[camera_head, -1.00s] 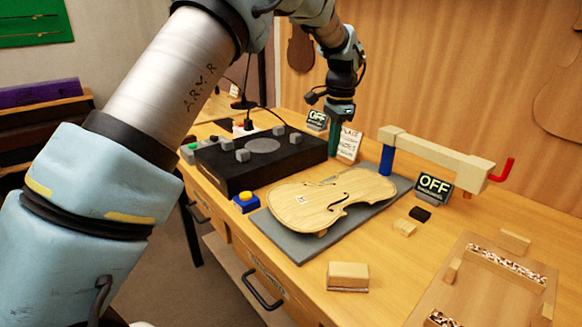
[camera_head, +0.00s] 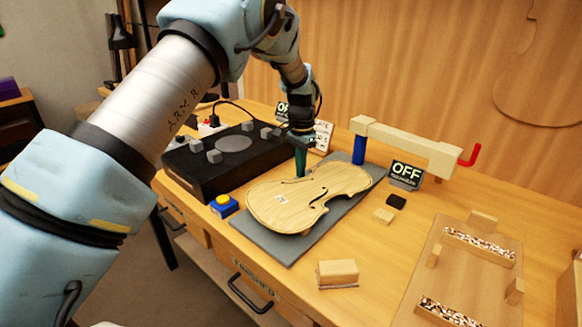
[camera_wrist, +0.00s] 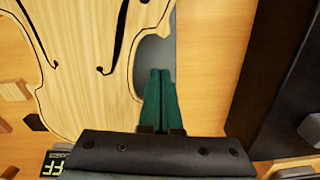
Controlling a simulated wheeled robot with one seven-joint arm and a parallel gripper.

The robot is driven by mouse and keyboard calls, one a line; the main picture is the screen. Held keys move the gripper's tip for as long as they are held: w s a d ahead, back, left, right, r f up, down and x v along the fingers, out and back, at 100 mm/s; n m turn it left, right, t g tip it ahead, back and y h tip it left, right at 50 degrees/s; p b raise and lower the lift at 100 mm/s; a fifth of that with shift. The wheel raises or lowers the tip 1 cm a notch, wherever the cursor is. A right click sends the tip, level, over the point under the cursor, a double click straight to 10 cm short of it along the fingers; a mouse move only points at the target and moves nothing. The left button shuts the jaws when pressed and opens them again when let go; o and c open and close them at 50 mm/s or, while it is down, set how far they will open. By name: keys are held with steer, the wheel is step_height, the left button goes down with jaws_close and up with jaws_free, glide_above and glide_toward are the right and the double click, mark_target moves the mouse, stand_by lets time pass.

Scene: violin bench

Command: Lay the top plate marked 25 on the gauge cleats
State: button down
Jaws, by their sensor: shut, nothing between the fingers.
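The violin-shaped top plate (camera_head: 265,205) of pale wood, with f-holes and a small white label, lies on a grey mat (camera_head: 282,246) on the bench. The number on the label is too small to read. My gripper (camera_head: 300,163), with green fingers, is shut and empty just behind the plate's far edge. In the wrist view the closed fingers (camera_wrist: 160,90) point down beside the plate's waist (camera_wrist: 85,70), over the mat's edge. The speckled strips (camera_head: 478,246) on a wooden board (camera_head: 445,275) at the right may be the gauge cleats.
A black box (camera_head: 222,155) with grey blocks stands left of the plate, with a blue and yellow button (camera_head: 223,205) in front. A wooden arm on a blue post (camera_head: 405,142) and an OFF sign (camera_head: 406,174) stand behind right. Small blocks (camera_head: 338,273) lie between mat and board.

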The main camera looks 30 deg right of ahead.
steer(key=shift+s+a+r+p, duration=0.1)
steer(key=shift+a+r+p, duration=0.15)
steer(key=shift+a, duration=0.4)
steer(key=shift+a+r+p, duration=0.15)
steer(key=shift+a+r, duration=0.05)
steer(key=shift+a, duration=0.4)
steer(key=shift+a+f, duration=0.2)
steer(key=shift+a, duration=0.3)
steer(key=shift+s+a, duration=0.15)
steer(key=shift+a, duration=0.85)
steer(key=shift+d, duration=0.1)
